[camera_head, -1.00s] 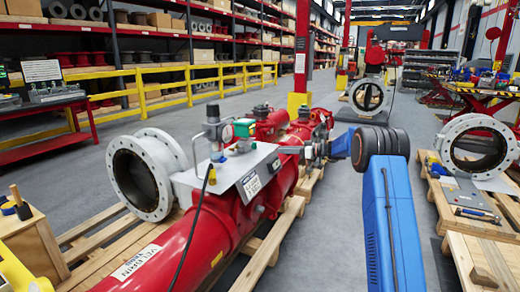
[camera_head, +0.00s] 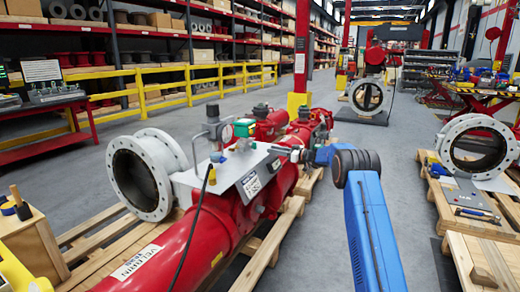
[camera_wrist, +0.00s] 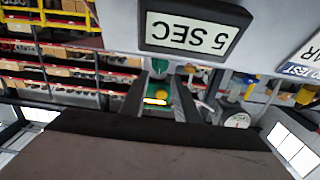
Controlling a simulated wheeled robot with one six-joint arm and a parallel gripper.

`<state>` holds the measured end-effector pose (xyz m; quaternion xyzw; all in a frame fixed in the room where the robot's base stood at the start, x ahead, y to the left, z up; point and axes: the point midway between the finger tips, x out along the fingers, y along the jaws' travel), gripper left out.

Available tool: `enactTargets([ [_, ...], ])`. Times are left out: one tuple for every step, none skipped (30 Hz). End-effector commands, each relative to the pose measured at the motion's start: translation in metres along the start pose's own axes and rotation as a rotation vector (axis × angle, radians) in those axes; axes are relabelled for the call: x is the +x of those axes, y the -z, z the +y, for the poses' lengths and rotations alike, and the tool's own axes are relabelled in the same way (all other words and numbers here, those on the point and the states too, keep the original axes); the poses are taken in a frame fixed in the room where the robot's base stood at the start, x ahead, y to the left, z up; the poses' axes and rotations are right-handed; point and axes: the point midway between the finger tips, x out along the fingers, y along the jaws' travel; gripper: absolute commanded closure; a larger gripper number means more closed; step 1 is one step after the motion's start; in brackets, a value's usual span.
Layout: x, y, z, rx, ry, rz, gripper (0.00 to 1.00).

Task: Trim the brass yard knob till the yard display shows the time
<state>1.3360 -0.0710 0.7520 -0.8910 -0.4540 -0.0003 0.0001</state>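The red valve actuator (camera_head: 240,215) lies on a pallet, with a grey panel plate (camera_head: 235,172) on top. A small green unit (camera_head: 243,128) stands on the plate beside a round gauge (camera_head: 226,133). In the wrist view the green unit (camera_wrist: 160,88) shows a small yellow, brass-like round part (camera_wrist: 161,94); I cannot tell if it is the yard knob. A "5 SEC" sign (camera_wrist: 196,33) appears upside down there. My gripper (camera_wrist: 163,85) is open, its dark fingers either side of the green unit in the picture, apparently touching nothing.
A white flange (camera_head: 138,178) stands at the actuator's left end, and a black cable crosses its front. A bench with consoles (camera_head: 55,90) is at the far left. Another pallet with a flanged valve (camera_head: 478,145) is at the right. The floor between the pallets is clear.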

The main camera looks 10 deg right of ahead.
Motion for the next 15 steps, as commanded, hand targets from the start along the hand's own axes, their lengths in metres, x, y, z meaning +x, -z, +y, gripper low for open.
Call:
enactTargets([
  [0.01, -0.001, -0.001, 0.0, 0.002, -0.001, 0.71],
  [0.016, -0.001, -0.001, -0.001, 0.002, 0.0, 0.71],
  [0.023, -0.001, -0.001, -0.001, 0.002, 0.0, 0.71],
  [0.028, -0.001, -0.001, -0.001, 0.002, 0.0, 0.71],
  [0.033, -0.001, -0.001, -0.001, 0.002, 0.0, 0.71],
  [0.04, -0.001, -0.001, 0.0, 0.002, -0.001, 0.71],
  [0.045, -0.001, -0.001, 0.0, 0.002, -0.001, 0.71],
  [0.05, -0.001, -0.001, -0.001, 0.002, 0.0, 0.71],
  [0.056, -0.001, -0.001, -0.001, 0.002, 0.0, 0.71],
  [0.06, -0.001, -0.001, -0.001, 0.002, 0.0, 0.71],
  [0.064, 0.0, -0.001, -0.001, 0.001, 0.0, 0.71],
  [0.069, -0.001, 0.0, 0.0, 0.001, -0.001, 0.71],
  [0.072, -0.001, 0.0, 0.0, 0.0, -0.001, 0.71],
  [0.075, -0.001, 0.0, 0.0, 0.0, -0.001, 0.71],
  [0.079, 0.0, -0.001, -0.001, 0.001, 0.0, 0.71],
])
